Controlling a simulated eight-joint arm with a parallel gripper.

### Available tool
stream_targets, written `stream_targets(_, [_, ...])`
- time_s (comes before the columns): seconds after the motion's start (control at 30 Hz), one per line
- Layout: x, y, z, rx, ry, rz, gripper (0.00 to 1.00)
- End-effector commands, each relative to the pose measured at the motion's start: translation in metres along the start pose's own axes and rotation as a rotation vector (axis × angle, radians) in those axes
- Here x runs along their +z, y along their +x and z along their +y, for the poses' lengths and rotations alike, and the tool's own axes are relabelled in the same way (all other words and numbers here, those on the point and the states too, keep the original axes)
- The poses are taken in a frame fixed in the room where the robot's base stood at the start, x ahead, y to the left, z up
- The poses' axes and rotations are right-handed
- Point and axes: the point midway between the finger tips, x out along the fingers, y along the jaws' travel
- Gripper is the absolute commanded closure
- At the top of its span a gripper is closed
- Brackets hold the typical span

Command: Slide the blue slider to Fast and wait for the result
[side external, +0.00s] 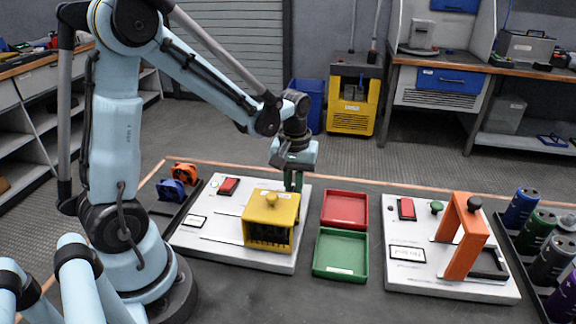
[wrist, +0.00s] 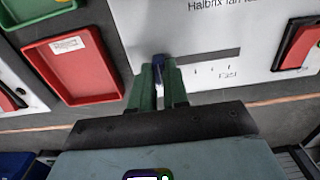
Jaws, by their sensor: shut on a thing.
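In the wrist view, the blue slider (wrist: 159,61) stands at the left end of a dark slot in the white panel (wrist: 190,22). My gripper's green fingers (wrist: 160,82) are shut on it. Small tick marks and a blurred label that seems to read "Fast" (wrist: 228,75) lie below the slot, right of the slider. In the side view, my gripper (side external: 293,182) points down at the far right part of the left white panel (side external: 210,235), behind the yellow housing (side external: 270,212). The slider cannot be made out there.
The left panel carries a red-topped switch (side external: 229,186). A red tray (side external: 345,225) and a green tray (side external: 340,275) lie right of it. Farther right, another white panel (side external: 450,283) bears an orange frame (side external: 466,235). Several dark cylinders stand at the right edge.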

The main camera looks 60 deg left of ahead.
Motion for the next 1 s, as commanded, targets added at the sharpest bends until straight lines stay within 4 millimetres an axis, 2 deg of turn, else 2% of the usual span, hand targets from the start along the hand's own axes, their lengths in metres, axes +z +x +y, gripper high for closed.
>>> stream_targets(1.0, [-0.001,0.000,-0.042,-0.001,-0.003,0.000,1.00])
